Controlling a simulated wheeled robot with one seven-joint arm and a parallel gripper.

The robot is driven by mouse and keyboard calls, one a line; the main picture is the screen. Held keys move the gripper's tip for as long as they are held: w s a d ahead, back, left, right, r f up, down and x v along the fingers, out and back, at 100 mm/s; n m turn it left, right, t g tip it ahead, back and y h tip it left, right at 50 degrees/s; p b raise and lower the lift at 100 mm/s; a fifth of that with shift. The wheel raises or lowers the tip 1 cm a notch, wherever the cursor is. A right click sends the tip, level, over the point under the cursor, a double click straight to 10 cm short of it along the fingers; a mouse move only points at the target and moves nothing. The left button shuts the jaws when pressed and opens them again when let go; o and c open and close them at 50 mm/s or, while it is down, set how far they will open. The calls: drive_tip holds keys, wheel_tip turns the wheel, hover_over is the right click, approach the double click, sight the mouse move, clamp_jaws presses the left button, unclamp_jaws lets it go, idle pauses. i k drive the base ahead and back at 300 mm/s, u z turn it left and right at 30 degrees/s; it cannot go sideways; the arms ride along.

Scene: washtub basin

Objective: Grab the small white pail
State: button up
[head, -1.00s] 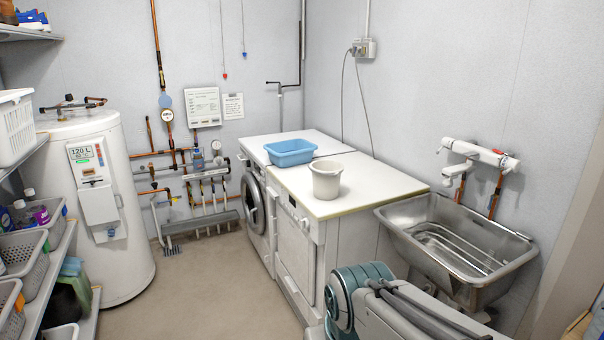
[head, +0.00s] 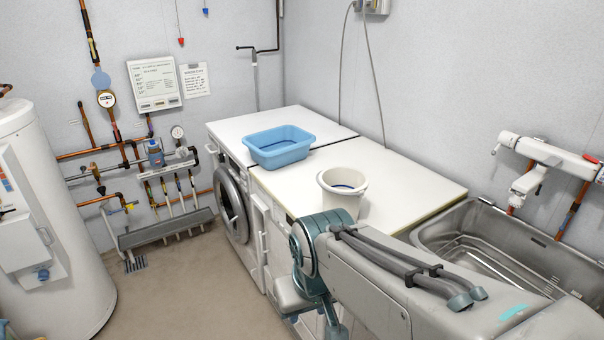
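The small white pail (head: 342,193) stands upright on the white top of the front machine, near its front edge. Its mouth faces up and its inside shows a bluish patch low down. My arm reaches in from the lower right, and its teal joint is in front of and below the pail in the picture. The arm overlaps the lowest part of the view of the pail's side of the counter. My gripper's fingers do not show; the far end of the arm drops out of sight at the bottom.
A blue basin (head: 279,147) sits behind and left of the pail on the machine tops (head: 400,172). A steel sink (head: 470,238) with a white tap (head: 540,160) is at right. A white boiler (head: 45,215) stands at left. The floor (head: 185,285) between is clear.

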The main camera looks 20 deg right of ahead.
sight(345, 187)
drive_tip(key=z, duration=0.15)
drive_tip(key=i, duration=0.95)
drive_tip(key=z, duration=1.7)
